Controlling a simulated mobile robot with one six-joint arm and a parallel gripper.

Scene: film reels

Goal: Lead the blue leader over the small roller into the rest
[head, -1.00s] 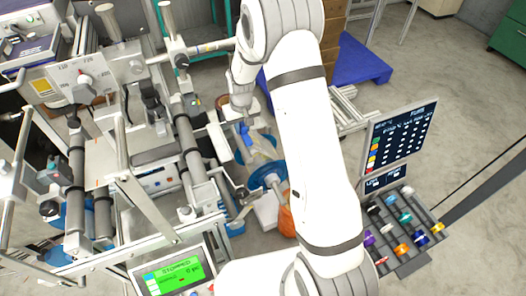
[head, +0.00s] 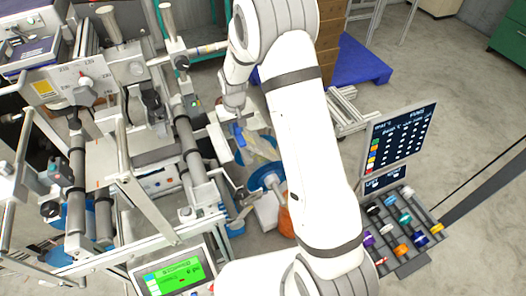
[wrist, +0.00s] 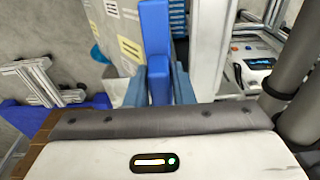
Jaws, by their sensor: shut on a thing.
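My gripper (head: 237,121) is shut on the blue leader (head: 239,135), in the gap right of the machine frame. In the wrist view the leader (wrist: 155,38) stands up as a flat blue strip between the fingers (wrist: 159,86). A pale, see-through web with yellow labels (wrist: 122,35) hangs beside it, and this web also shows below the gripper in the head view (head: 262,148). A pale bar (head: 219,138) lies just left of the gripper. I cannot tell for sure which parts are the small roller and the rest.
The machine frame with long grey rollers (head: 187,143) fills the left side. A blue reel (head: 267,176) sits below the gripper. A display board (head: 397,135) and a rack of coloured spools (head: 403,228) stand at the right.

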